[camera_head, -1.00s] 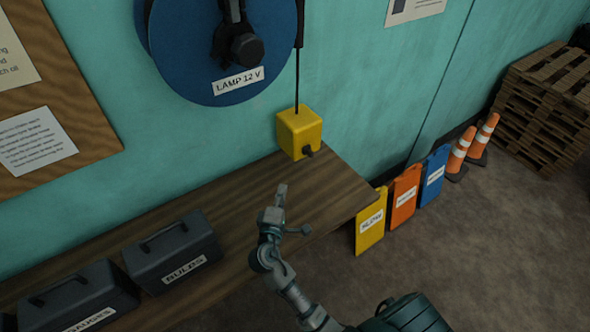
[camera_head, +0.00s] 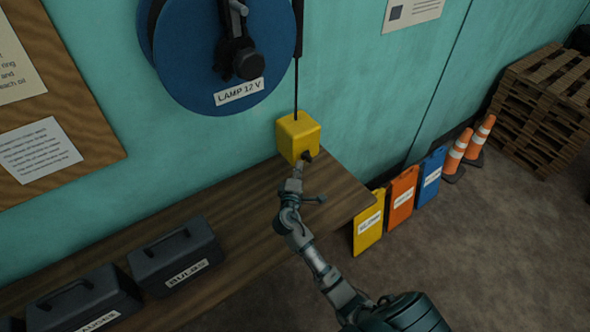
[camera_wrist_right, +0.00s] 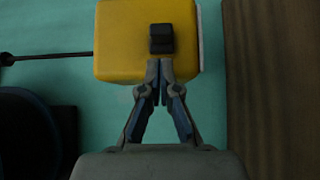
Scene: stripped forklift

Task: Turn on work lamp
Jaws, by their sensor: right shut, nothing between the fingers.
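A yellow box (camera_head: 297,133) with a black switch (camera_head: 307,157) on its front hangs on a black cord below the blue reel labelled "LAMP 12 V" (camera_head: 190,75). My right gripper (camera_head: 299,166) is shut and empty, with its tips at the switch. In the right wrist view the yellow box (camera_wrist_right: 120,45) fills the upper middle and the black switch (camera_wrist_right: 161,39) stands just beyond the shut fingertips (camera_wrist_right: 160,66). The tips look close to or touching the switch's edge; I cannot tell which. My left gripper is not in view.
A wooden shelf (camera_head: 240,205) runs below the box, with a dark "BULBS" case (camera_head: 175,255) and another dark case (camera_head: 85,300) at left. Yellow (camera_head: 369,222), orange (camera_head: 403,195) and blue (camera_head: 432,175) boards lean by the wall, near cones (camera_head: 455,152) and pallets (camera_head: 545,100).

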